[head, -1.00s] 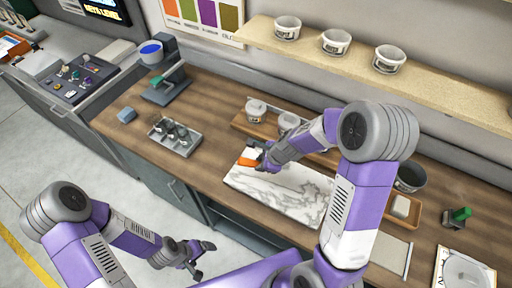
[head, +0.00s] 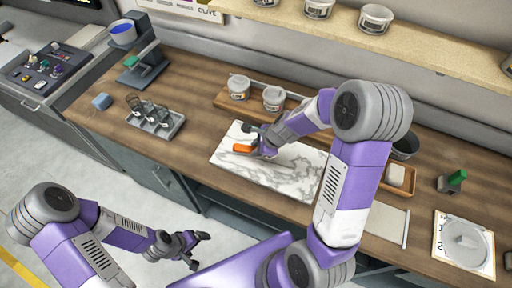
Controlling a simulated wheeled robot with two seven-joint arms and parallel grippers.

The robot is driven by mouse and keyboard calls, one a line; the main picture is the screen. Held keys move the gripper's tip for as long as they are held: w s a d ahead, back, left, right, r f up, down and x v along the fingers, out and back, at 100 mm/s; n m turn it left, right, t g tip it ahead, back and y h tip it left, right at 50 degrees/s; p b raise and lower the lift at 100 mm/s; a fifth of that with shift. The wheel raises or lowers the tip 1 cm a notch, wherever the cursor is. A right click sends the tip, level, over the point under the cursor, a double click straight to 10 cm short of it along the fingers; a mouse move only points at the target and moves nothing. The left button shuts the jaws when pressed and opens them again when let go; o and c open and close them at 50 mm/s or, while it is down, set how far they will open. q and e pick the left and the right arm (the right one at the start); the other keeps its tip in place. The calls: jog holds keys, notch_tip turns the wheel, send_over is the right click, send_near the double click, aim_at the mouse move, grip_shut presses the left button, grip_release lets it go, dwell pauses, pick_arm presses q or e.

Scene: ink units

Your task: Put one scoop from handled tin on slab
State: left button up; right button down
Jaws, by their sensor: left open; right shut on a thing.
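The white marble slab (head: 290,178) lies on the wooden counter. My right gripper (head: 262,147) is over the slab's far left part, shut on a tool with an orange part (head: 243,148); the gripper hides some of the tool, and I cannot tell whether it touches the slab. Two pale labelled tins (head: 238,87) (head: 273,98) stand in a wooden tray (head: 226,106) behind the slab. I cannot make out a handle on either. My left gripper (head: 198,248) is open and empty, low in front of the counter.
A dark pot (head: 406,143), a small tray with a pale block (head: 396,176) and a green-topped item (head: 455,180) are to the right. More tubs line the shelf (head: 400,42).

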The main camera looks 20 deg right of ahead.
jog(key=shift+f+b, duration=0.8)
jog(key=shift+f, duration=0.05)
dwell(0.4)
dwell(1.3)
notch_tip(320, 180, up, 5)
jog(key=p, duration=0.5)
jog(key=shift+r, duration=0.1)
dwell(0.4)
